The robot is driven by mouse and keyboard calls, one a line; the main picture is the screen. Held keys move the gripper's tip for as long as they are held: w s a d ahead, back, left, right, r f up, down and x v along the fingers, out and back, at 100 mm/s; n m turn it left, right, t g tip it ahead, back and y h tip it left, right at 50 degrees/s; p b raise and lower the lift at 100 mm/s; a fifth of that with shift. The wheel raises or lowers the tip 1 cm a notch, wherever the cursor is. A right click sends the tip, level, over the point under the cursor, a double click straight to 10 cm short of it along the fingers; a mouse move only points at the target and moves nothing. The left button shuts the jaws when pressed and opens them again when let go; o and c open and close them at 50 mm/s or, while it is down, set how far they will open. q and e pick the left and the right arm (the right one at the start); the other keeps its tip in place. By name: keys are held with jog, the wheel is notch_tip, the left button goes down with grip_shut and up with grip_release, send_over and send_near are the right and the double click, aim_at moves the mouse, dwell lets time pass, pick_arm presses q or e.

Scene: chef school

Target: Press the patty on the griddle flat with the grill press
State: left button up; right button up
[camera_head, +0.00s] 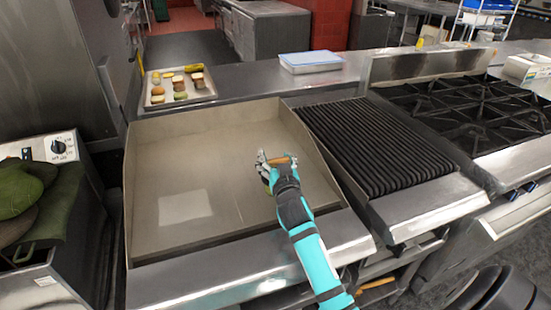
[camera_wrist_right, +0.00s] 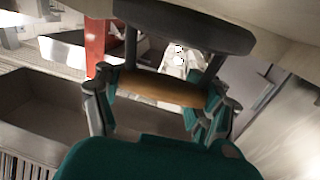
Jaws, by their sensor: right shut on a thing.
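My right gripper (camera_head: 270,166) is over the right part of the flat griddle (camera_head: 232,140), shut on the wooden handle (camera_head: 283,161) of the grill press. In the right wrist view the wooden handle (camera_wrist_right: 160,88) lies between my right gripper's fingers (camera_wrist_right: 158,104). The press's dark round plate (camera_wrist_right: 190,26) shows beyond the handle, joined to it by two posts. The plate is hidden in the head view, and I cannot tell how high it is over the griddle. No patty can be made out on the visible griddle surface. My left gripper is not in view.
A metal tray (camera_head: 186,101) with several food pieces sits on the back ledge at left. A ridged grill (camera_head: 370,145) and black burner grates (camera_head: 470,110) stand to the right. A blue-lidded container (camera_head: 310,62) is behind. The griddle's left and middle look bare.

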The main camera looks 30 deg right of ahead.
jog(key=shift+r+p, duration=2.5)
jog(key=shift+r, duration=0.75)
grip_shut()
jog(key=shift+f, duration=0.1)
